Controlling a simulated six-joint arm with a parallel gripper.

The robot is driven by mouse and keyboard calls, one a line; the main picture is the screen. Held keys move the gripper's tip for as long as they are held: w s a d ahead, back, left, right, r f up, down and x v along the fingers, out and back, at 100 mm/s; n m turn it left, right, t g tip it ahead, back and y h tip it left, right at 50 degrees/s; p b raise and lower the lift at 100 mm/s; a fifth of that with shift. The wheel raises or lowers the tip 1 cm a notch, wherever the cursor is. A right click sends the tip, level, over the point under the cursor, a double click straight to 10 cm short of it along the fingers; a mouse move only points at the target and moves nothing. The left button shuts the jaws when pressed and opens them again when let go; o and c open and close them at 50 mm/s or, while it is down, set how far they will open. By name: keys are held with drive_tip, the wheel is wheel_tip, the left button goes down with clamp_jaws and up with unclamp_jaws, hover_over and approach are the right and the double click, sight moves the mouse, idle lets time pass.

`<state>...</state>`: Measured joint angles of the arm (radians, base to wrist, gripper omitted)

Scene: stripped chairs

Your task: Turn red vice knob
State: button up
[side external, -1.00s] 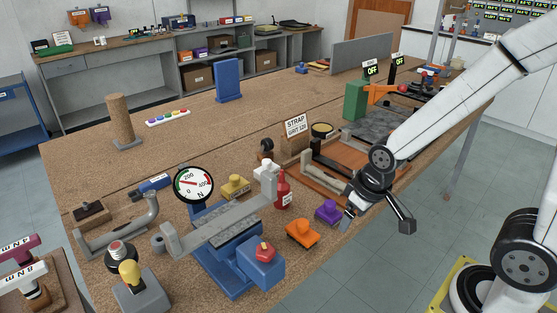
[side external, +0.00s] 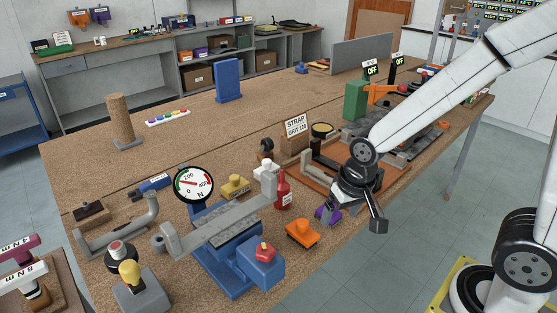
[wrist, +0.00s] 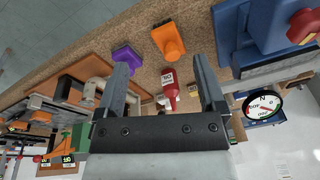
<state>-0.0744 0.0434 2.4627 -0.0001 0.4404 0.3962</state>
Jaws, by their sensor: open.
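The red vice knob (side external: 264,250) sits on the blue end block of the vice (side external: 232,272) at the front of the bench. In the wrist view the red knob (wrist: 303,25) is at the upper right, on the blue block (wrist: 270,25), outside the fingers. My gripper (side external: 350,224) is open and empty, to the right of the vice and apart from the knob. In the wrist view its two fingers (wrist: 160,66) are spread, with bench and a red bottle showing between them. A dial gauge (side external: 194,184) marked N stands behind the vice.
An orange stamp-like block (side external: 302,234) stands between my gripper and the vice. A purple one (side external: 322,215) is partly hidden by my gripper. A red bottle (side external: 283,192) and yellow block (side external: 235,186) stand behind. The floor in front of the bench is clear.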

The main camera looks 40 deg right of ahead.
drive_tip(key=w+a+r+m+g, duration=0.15)
drive_tip(key=w+a+m, duration=0.25)
drive_tip(key=a+m, duration=0.4)
drive_tip(key=m, duration=0.9)
approach(265, 250)
drive_tip(key=shift+w+d+f+g, duration=0.25)
drive_tip(key=shift+d+f, duration=0.55)
drive_tip(key=shift+f, duration=0.1)
drive_tip(key=shift+a+r+m, duration=0.3)
drive_tip(key=shift+a+m, duration=0.6)
drive_tip(key=shift+m, duration=0.4)
drive_tip(key=shift+f, duration=0.1)
drive_tip(key=shift+f, duration=3.8)
drive_tip(key=shift+c, duration=0.3)
clamp_jaws()
drive_tip(key=shift+n, duration=0.5)
